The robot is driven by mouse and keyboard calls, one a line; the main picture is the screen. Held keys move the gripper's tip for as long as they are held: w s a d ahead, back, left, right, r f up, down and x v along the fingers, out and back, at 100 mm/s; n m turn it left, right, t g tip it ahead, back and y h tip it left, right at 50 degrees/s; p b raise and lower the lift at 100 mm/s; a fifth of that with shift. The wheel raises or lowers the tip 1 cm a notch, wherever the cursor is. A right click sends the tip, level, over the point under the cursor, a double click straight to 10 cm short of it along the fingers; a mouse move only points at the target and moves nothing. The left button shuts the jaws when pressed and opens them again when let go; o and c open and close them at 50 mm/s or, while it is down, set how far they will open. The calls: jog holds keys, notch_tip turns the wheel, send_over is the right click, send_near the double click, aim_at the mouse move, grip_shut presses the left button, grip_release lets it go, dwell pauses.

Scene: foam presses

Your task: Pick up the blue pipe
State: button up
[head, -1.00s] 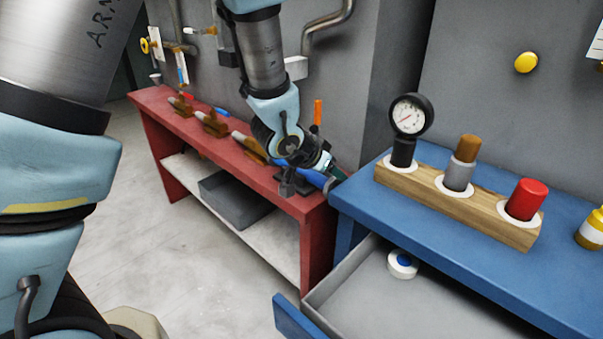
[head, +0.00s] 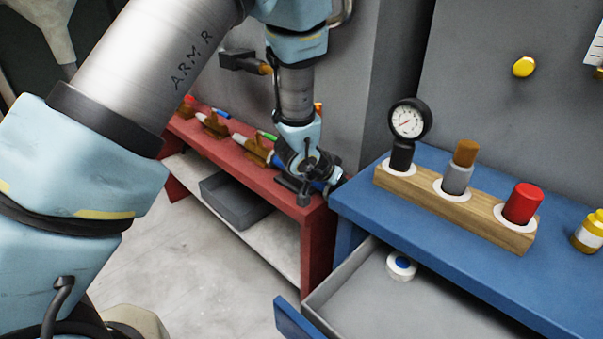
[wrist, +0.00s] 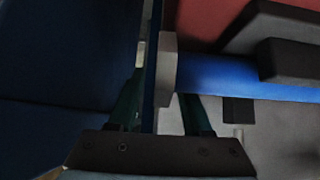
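The blue pipe (head: 318,186) lies at the near right end of the red bench (head: 318,235), partly hidden by my wrist in the head view. In the wrist view the blue pipe (wrist: 215,76) runs sideways from a dark holder at the right to a pale grey end near the middle. My gripper (wrist: 160,110) is open, with its dark green fingers apart near that grey end. One finger is left of the end and the other passes partly out of sight by the pipe. I cannot tell whether they touch it.
The blue table (head: 365,195) stands close at the right, with an open drawer (head: 400,310) holding a white roll. A wooden block (head: 480,215) on it carries a gauge and two cylinders. Other pieces lie along the red bench, and a grey wall stands behind.

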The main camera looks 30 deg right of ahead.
grip_shut()
jog(key=shift+r, duration=0.1)
dwell(1.1)
